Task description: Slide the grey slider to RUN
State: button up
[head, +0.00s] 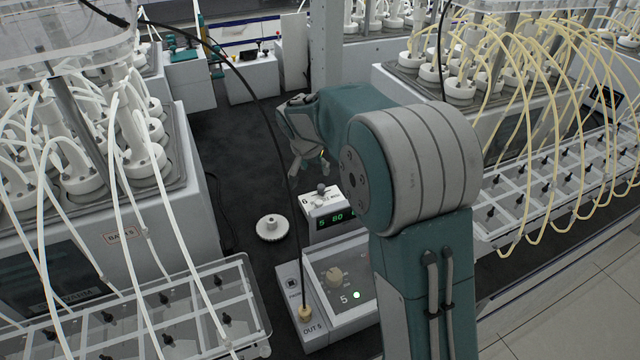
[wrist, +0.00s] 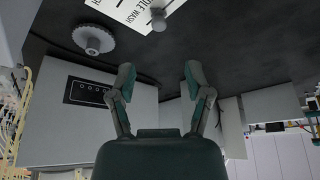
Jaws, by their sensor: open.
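The grey slider (head: 321,188) is a small knob on top of a white box (head: 325,203) marked 6 with a green display on its front. In the wrist view the slider (wrist: 158,20) shows at the top edge, on a white label plate (wrist: 135,12) with partly cut-off lettering that includes WASH. I cannot make out a RUN mark. My gripper (head: 308,163) is above and behind the box in the head view, apart from the slider. In the wrist view my gripper (wrist: 158,74) has its two fingers spread with nothing between them.
A white toothed disc (head: 271,228) lies on the dark surface left of the box. Reactor racks (head: 140,160) with tubing flank both sides. Dark floor space behind the box is clear.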

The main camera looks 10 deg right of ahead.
aim_at(321, 186)
jog(key=x, duration=0.9)
jog(key=shift+f, duration=0.35)
jog(key=shift+c, duration=0.3)
